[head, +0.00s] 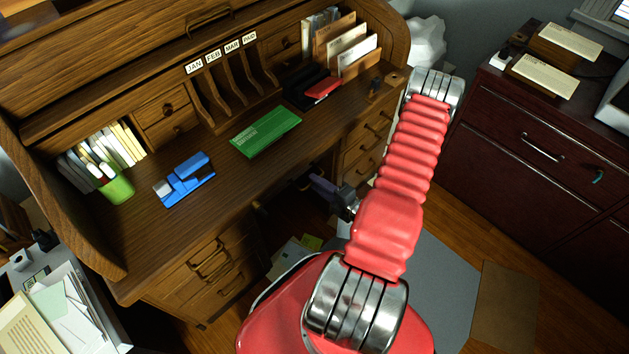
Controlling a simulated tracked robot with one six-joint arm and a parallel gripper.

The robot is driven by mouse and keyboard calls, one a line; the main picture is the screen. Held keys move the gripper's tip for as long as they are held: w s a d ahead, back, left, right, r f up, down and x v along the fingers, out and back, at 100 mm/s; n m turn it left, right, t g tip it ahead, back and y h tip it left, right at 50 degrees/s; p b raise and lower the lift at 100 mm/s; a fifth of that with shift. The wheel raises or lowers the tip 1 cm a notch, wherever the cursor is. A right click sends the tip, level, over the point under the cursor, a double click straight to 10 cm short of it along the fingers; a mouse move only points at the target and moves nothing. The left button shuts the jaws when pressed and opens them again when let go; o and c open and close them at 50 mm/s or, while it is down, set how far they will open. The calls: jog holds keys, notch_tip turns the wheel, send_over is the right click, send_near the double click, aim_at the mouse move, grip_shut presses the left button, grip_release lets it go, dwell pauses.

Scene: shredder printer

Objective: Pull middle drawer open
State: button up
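The wooden roll-top desk has a right-hand stack of drawers (352,155), partly hidden behind my red arm. Its middle drawer (357,150) looks shut, with a small dark handle. What seems to be my gripper (322,186), a dark piece with a metal joint, shows left of my arm, near the desk's knee space and left of that drawer stack. Its fingers are too small and dark to tell open from shut. No contact with a drawer handle is visible.
The desk's left drawers (190,278) also look shut. A dark red cabinet (500,150) stands at the right. Papers (290,255) lie beneath the desk. Floor (455,215) shows between desk and cabinet.

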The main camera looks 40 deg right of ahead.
jog(key=shift+x, duration=1.15)
jog(key=shift+c, duration=0.6)
grip_shut()
jog(key=shift+f, duration=0.1)
jog(key=shift+d, duration=0.15)
jog(key=shift+s, duration=0.15)
